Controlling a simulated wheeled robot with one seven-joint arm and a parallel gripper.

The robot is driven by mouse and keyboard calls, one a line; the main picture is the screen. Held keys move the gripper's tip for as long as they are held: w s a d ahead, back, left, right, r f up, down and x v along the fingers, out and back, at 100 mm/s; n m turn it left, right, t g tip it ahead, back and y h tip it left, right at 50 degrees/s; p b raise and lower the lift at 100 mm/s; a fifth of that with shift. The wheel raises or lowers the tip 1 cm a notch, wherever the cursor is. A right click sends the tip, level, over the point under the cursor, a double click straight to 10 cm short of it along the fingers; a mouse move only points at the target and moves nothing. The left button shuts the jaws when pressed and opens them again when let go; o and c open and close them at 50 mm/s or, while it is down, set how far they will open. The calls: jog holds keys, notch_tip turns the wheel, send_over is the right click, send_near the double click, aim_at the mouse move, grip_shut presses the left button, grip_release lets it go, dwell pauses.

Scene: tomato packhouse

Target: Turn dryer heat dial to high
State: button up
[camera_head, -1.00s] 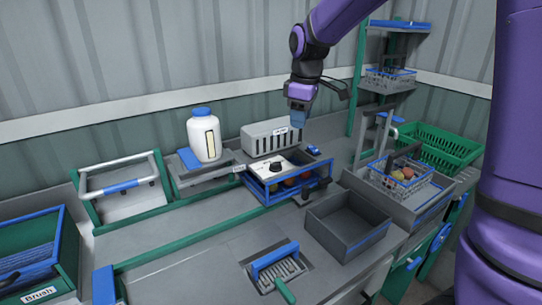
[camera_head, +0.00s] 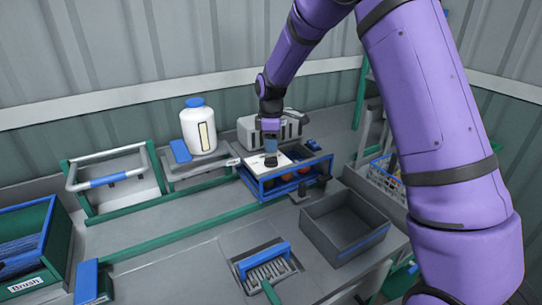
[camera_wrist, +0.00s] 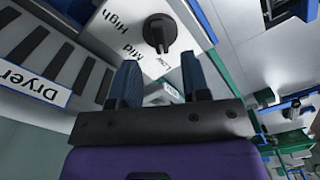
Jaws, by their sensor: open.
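The black heat dial (camera_wrist: 159,33) sits on a white plate (camera_wrist: 125,30) marked High, Mid and Low in the wrist view. The pointer of the dial seems to face the Low mark, though the angle makes this hard to be sure of. The grey dryer (camera_wrist: 42,55) with its Dryer label is at the left there. In the head view the plate (camera_head: 256,164) lies on top of a blue-framed unit, and the dial is partly hidden by my gripper (camera_head: 270,153). In the wrist view my gripper (camera_wrist: 158,75) is open and empty, its fingertips just short of the dial.
A white bottle with a blue cap (camera_head: 198,128) stands left of the dryer. An empty grey bin (camera_head: 345,224) is at the front right. A blue-handled brush or grate (camera_head: 263,262) lies in front.

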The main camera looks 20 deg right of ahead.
aim_at(271, 161)
jog(key=shift+f, duration=2.5)
grip_shut()
